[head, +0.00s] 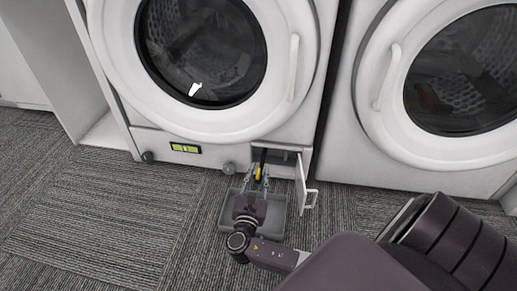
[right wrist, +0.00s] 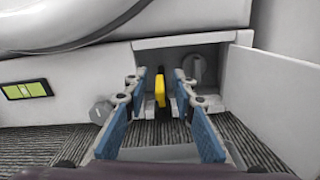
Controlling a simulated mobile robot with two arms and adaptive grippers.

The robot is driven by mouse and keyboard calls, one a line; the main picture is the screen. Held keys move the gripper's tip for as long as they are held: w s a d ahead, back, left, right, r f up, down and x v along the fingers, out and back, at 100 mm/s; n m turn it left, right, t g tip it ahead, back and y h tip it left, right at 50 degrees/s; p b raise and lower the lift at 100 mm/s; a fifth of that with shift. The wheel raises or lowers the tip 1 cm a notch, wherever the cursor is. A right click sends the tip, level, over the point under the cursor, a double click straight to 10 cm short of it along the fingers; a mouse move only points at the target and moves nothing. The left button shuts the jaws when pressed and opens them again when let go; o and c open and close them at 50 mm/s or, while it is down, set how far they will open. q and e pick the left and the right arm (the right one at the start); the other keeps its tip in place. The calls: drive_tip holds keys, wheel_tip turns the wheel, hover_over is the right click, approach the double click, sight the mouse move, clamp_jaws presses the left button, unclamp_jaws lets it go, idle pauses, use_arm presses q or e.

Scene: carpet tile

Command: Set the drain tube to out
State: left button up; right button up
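The drain tube, dark with a yellow part (head: 258,173), shows at the small open compartment low on the left washer (head: 315,95). Contact with the tube cannot be told. The tube's inner end is hidden. My left gripper is not in view.
The compartment door (head: 301,186) stands open to the right of the gripper. A grey tray (head: 279,218) lies on the carpet under my right gripper. A second washer (head: 365,150) stands at right. Carpet at left is clear.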

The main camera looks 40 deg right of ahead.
drive_tip(key=shift+r, duration=3.05)
